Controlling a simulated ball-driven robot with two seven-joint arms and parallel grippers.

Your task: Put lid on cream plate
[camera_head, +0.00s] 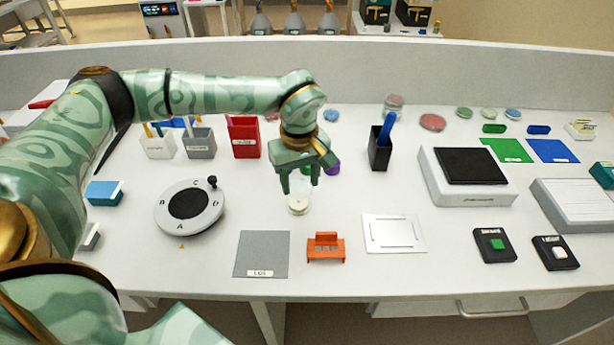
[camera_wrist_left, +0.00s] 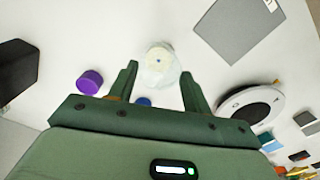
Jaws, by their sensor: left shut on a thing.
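The cream plate (camera_head: 299,206) is a small round dish on the white bench, near the middle of the head view. My left gripper (camera_head: 300,188) points down just above and behind it. In the left wrist view, my left gripper (camera_wrist_left: 158,72) is shut on a clear, pale lid (camera_wrist_left: 160,78) between its two fingers. The cream plate shows beyond it with a small blue dot (camera_wrist_left: 158,60) at its middle. The lid's edges are faint, and I cannot tell whether it touches the plate. My right gripper is not in view.
A grey mat (camera_head: 262,255), an orange holder (camera_head: 325,247) and a white framed plate (camera_head: 394,233) lie in front. A round dial (camera_head: 163,220) stands left, and a black pen cup (camera_head: 379,152) stands right. A purple cap (camera_wrist_left: 90,82) is close to the gripper.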

